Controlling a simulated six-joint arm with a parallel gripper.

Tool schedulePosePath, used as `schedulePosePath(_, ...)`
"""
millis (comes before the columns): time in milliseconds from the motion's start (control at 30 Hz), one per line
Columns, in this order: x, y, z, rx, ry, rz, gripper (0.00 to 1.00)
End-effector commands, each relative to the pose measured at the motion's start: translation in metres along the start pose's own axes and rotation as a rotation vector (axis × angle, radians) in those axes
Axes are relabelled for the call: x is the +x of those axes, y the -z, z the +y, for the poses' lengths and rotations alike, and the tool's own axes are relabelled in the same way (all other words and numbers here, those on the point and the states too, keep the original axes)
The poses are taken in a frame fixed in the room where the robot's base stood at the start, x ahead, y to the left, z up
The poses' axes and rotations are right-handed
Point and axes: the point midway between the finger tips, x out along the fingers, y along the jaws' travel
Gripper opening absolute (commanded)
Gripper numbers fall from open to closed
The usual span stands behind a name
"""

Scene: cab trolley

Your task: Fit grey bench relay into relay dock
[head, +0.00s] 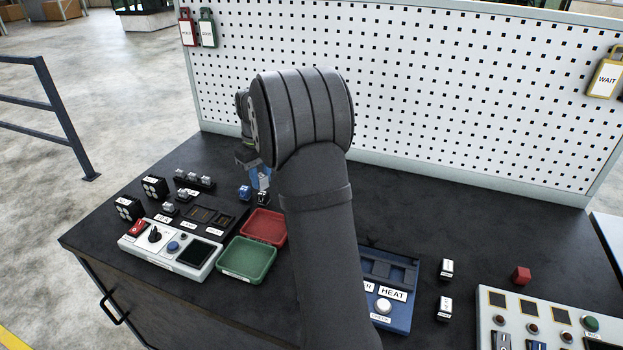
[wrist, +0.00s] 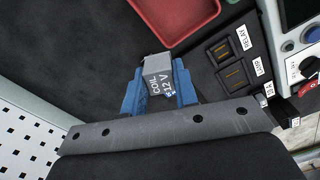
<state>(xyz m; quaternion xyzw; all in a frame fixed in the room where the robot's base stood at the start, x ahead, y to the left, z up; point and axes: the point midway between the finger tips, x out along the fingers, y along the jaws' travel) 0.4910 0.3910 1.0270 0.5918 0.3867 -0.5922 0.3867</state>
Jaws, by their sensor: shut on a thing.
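My gripper (wrist: 160,88) is shut on the grey bench relay (wrist: 158,75), a small block marked "COIL 12V", held between its blue fingers. In the head view my gripper (head: 261,180) is above the dark bench top, behind the red tray, and my arm hides part of it. The relay dock (wrist: 221,52) is a dark square socket with a "RELAY" label, to the right of the relay in the wrist view. In the head view it is at the right end of the dark socket row (head: 222,221). The relay is apart from the dock.
The red tray (head: 264,226) and green tray (head: 247,259) lie right of the white control panel (head: 170,248). Small black parts (head: 154,187) stand behind the sockets. The blue HEAT unit (head: 391,290) is right of my arm. A white pegboard (head: 420,90) closes the back.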

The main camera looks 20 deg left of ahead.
Motion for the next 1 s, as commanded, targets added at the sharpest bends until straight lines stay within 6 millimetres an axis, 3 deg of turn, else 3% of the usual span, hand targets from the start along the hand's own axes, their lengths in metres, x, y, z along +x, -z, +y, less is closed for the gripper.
schedulePosePath(33, -0.003, 0.013, -0.021, -0.076, -0.001, 0.001, 0.05)
schedulePosePath(100, -0.007, 0.026, -0.046, -0.172, -0.001, 0.002, 0.05)
schedulePosePath(333, -0.016, 0.050, -0.099, -0.373, -0.001, 0.001, 0.05)
schedulePosePath(567, -0.014, 0.054, -0.110, -0.417, 0.000, -0.001, 0.05)
schedulePosePath(1000, 0.019, 0.054, -0.109, -0.414, 0.000, -0.001, 0.05)
